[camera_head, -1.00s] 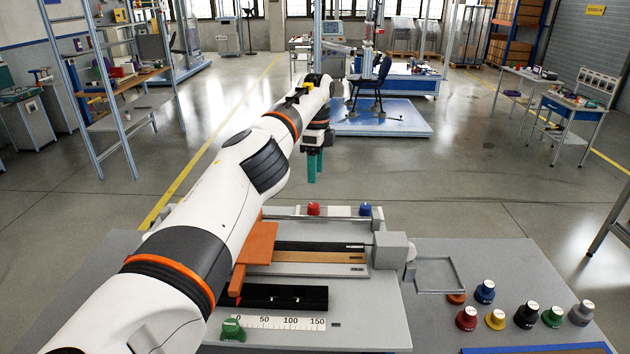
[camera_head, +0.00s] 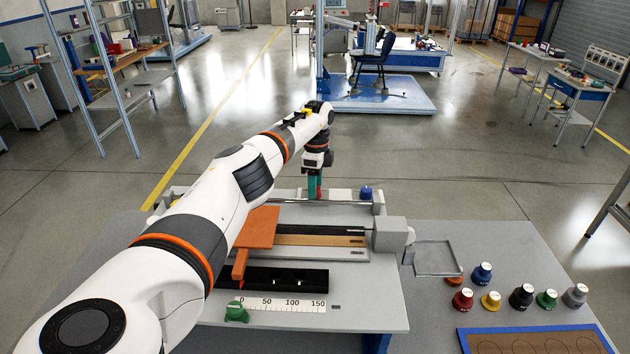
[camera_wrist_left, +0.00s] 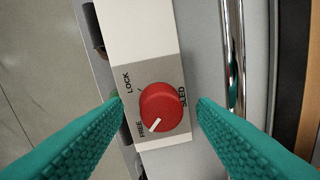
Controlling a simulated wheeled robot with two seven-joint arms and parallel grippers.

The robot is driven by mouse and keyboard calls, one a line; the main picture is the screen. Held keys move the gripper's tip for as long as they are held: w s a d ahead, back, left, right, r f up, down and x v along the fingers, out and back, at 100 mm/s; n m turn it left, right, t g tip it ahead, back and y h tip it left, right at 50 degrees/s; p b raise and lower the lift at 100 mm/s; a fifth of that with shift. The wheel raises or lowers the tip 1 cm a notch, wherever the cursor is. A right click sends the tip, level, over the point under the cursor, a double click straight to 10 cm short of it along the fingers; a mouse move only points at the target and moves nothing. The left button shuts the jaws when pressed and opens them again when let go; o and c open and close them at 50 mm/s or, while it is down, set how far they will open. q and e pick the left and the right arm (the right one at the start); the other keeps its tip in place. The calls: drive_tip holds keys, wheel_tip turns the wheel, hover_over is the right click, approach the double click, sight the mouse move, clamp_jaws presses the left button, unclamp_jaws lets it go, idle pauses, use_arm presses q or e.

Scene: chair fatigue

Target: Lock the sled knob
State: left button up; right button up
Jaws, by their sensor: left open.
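The red sled knob (camera_wrist_left: 161,103) sits on a grey plate marked LOCK, FREE and SLED on a pale bar. Its white pointer line is turned toward FREE. My left gripper (camera_head: 315,190) is open and low over the back bar of the fixture. In the left wrist view its two teal fingers stand on either side of the knob, with small gaps seen. In the head view the fingers mostly hide the knob. The orange sled (camera_head: 258,228) lies on the fixture (camera_head: 350,314) in front. My right gripper is not in view.
A blue knob (camera_head: 366,193) stands on the same bar to the right. A metal rod (camera_wrist_left: 233,60) runs beside the knob. Several coloured knobs and a grey tray (camera_head: 437,268) are on the right of the table. A green knob (camera_head: 236,312) is at the front left.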

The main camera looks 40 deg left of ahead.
use_arm(q)
drive_tip(key=shift+f, duration=0.25)
drive_tip(key=c, duration=0.9)
drive_tip(key=shift+c, duration=0.3)
